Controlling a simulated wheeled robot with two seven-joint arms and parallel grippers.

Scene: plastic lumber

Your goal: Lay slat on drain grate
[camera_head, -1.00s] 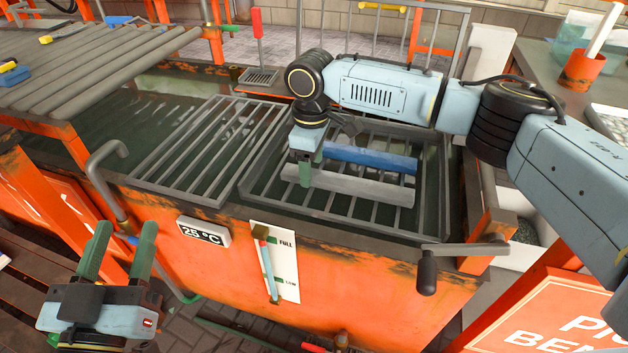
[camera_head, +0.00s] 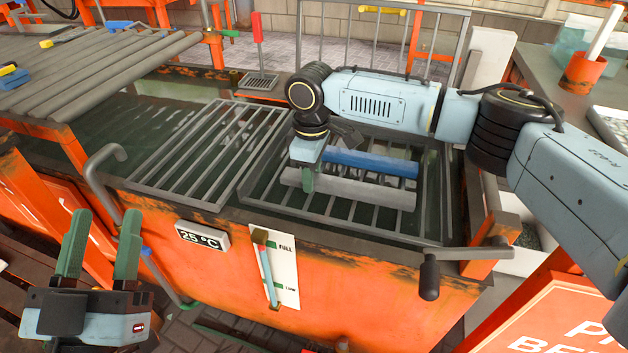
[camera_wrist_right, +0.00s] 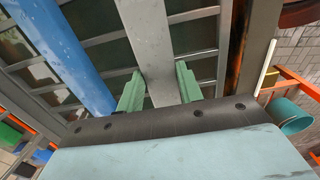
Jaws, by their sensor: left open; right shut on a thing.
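A grey slat (camera_head: 365,193) lies along the near side of the wire basket (camera_head: 436,170) in the tank, and a blue slat (camera_head: 375,163) lies behind it. My right gripper (camera_head: 309,178) is shut on the grey slat near its left end. In the right wrist view its green fingers (camera_wrist_right: 160,88) stand on either side of the grey slat (camera_wrist_right: 148,45), with the blue slat (camera_wrist_right: 62,50) to the left. A flat barred grate (camera_head: 205,152), apparently the drain grate, is left of the basket with its bars bare. My left gripper (camera_head: 101,243) is open and empty at the lower left.
The orange tank (camera_head: 350,290) has a temperature display (camera_head: 202,237), a level gauge (camera_head: 275,268) and a crank handle (camera_head: 430,278) on its front. A roller table (camera_head: 90,65) stands at the far left. The space above the flat grate is clear.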

